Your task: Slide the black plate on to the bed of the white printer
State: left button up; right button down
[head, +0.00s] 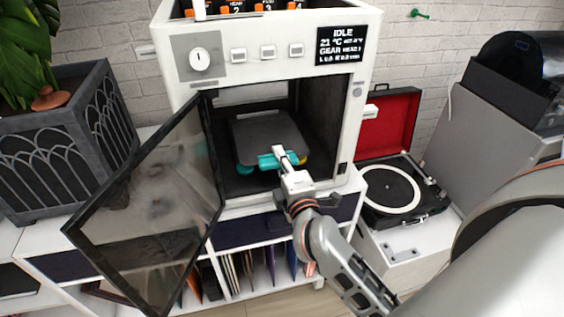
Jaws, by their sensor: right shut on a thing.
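The white printer (359,105) stands on a white shelf unit with its glass door (150,210) swung open to the left. The black plate (266,128) is inside the printer's chamber and looks roughly flat. My right gripper (281,160) reaches in through the opening and is shut on the plate's front edge, by a teal part (268,161). The bed under the plate is mostly hidden, so I cannot tell whether the plate rests fully on it. My left gripper is out of view.
A record player (388,192) with a red-lined lid stands at the right. A dark planter (68,140) stands at the left. The open door takes up the room left of the opening. Records (240,270) fill the shelf below. My right arm covers the lower right.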

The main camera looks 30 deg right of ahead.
aim_at(274, 145)
jog(key=shift+x, duration=1.6)
jog(key=shift+p+x, duration=0.35)
jog(key=shift+x, duration=0.85)
jog(key=shift+s+f+b, duration=0.1)
jog(key=shift+f+b, duration=0.25)
jog(key=shift+b, duration=0.05)
jog(key=shift+f+b, duration=0.3)
jog(key=shift+b, duration=0.05)
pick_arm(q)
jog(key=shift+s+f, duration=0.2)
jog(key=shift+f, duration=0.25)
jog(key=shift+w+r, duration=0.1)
pick_arm(e)
jog(key=c, duration=2)
grip_release()
jog(key=shift+o, duration=0.2)
jog(key=o, duration=1.2)
